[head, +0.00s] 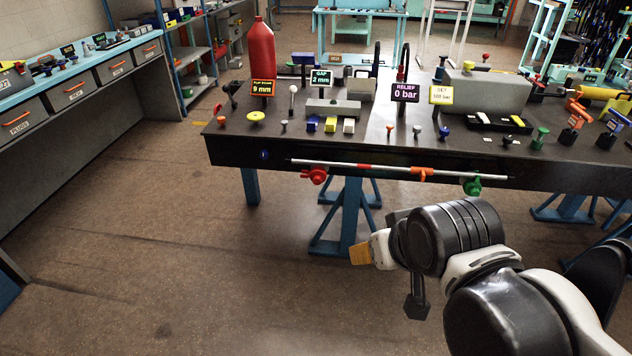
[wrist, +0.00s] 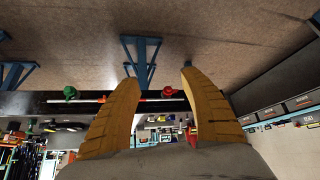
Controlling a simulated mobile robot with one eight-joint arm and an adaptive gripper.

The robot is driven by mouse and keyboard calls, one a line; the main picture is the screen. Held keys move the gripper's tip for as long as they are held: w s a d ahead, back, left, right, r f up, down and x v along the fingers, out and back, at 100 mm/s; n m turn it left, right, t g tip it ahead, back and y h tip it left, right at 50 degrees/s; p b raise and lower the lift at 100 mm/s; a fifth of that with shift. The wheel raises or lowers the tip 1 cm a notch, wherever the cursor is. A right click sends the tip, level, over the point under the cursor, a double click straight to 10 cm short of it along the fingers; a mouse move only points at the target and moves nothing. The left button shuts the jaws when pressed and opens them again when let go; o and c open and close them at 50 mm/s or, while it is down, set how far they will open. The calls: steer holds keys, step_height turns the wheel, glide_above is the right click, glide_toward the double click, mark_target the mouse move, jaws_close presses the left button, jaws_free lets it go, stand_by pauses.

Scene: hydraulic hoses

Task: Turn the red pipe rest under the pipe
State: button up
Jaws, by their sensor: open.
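The red pipe rest (head: 315,175) sits on the bench's front face, near the left end of a thin silver pipe (head: 330,164). Its knobbed part shows just below the pipe. In the upside-down wrist view the red pipe rest (wrist: 168,92) appears between my fingers, farther off and untouched. My gripper (head: 360,253) is in front of the bench, lower and to the right of the red rest. In the wrist view my gripper (wrist: 159,78) has its two yellow fingers wide apart with nothing between them. The wrist body partly hides the fingers in the head view.
An orange rest (head: 422,174) and a green rest (head: 471,185) hold the pipe farther right. A blue knob (head: 265,154) is left of the pipe. Blue legs (head: 345,220) stand below the bench. The floor to the left is clear.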

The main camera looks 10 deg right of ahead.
steer(key=w+d+n+t+h+p, duration=0.15)
steer(key=w+h, duration=0.25)
steer(key=w, duration=2.5)
steer(key=w+a+f+h, duration=0.1)
steer(key=w+f, duration=0.3)
steer(key=w, duration=0.3)
steer(key=t+h+p, duration=0.2)
steer(key=t, duration=0.1)
glide_toward(316, 181)
step_height(316, 181, up, 7)
steer(key=d, duration=0.2)
step_height(316, 181, down, 8)
steer(key=a+n, duration=0.1)
steer(key=a, duration=0.1)
steer(key=shift+t+h, duration=0.35)
steer(key=shift+h, duration=0.05)
steer(key=b+x, duration=0.3)
steer(key=x, duration=0.6)
steer(key=shift+w+d+f+b, duration=0.15)
steer(key=shift+w+f+b, duration=0.05)
steer(key=shift+w+b, duration=0.15)
steer(key=shift+w+d, duration=0.25)
steer(key=shift+w, duration=0.15)
steer(key=shift+n, duration=0.25)
steer(key=shift+c, duration=0.6)
jaws_close()
